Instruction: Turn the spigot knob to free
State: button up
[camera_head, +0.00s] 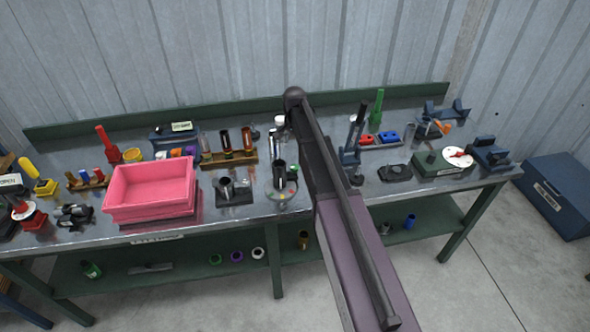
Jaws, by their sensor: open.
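No knob with a readable "free" mark can be made out. A short dark upright cylinder (279,173) stands on a round pale plate (290,196) with small coloured marks, near the bench's front edge; I cannot tell if this is the spigot. A white dial with red (458,156) sits on a green block at the right. Another white dial (23,210) sits on a red block at the far left. My arm crosses the middle of the view and hides part of the bench. My gripper's fingers cannot be made out.
A dark-topped green workbench (90,230) runs along a corrugated wall. A pink bin (152,190) stands front left. A dark block with a cylinder (235,190) and a wooden rack of tubes (229,158) are nearby. A blue chest (553,190) is on the floor at the right.

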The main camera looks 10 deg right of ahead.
aim_at(295, 167)
jog(key=shift+f+b, duration=5.5)
jog(key=shift+f, duration=0.3)
jog(key=shift+c, duration=0.3)
jog(key=c, duration=1.1)
